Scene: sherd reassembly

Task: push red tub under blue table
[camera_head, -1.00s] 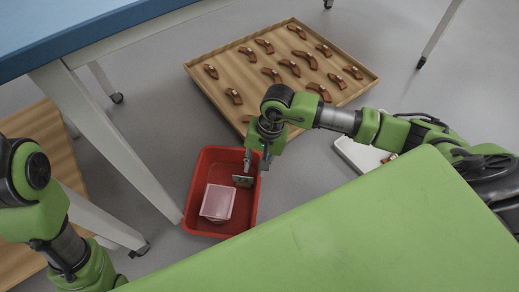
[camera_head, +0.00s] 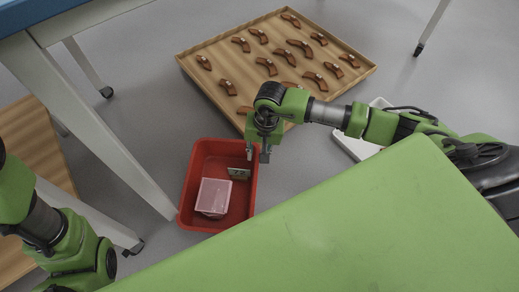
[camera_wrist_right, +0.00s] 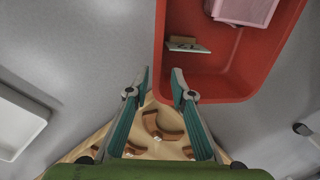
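The red tub (camera_head: 187,205) stands on the grey floor, beside a leg of the blue table (camera_head: 45,17) at upper left. It holds a pink translucent box (camera_head: 213,195) and a small card-like piece (camera_head: 238,173). My right gripper (camera_head: 258,153) is at the tub's right rim. In the right wrist view, its fingers (camera_wrist_right: 161,78) are apart and empty, one on each side of the red tub wall (camera_wrist_right: 161,45); I cannot tell whether they touch it. My left arm shows at lower left, but its gripper is out of view.
A wooden tray (camera_head: 222,50) with several brown sherds lies behind the tub. A white tray (camera_head: 355,147) is partly hidden behind my right arm. A wooden board (camera_head: 35,150) lies under the blue table. A green surface (camera_head: 330,220) fills the foreground.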

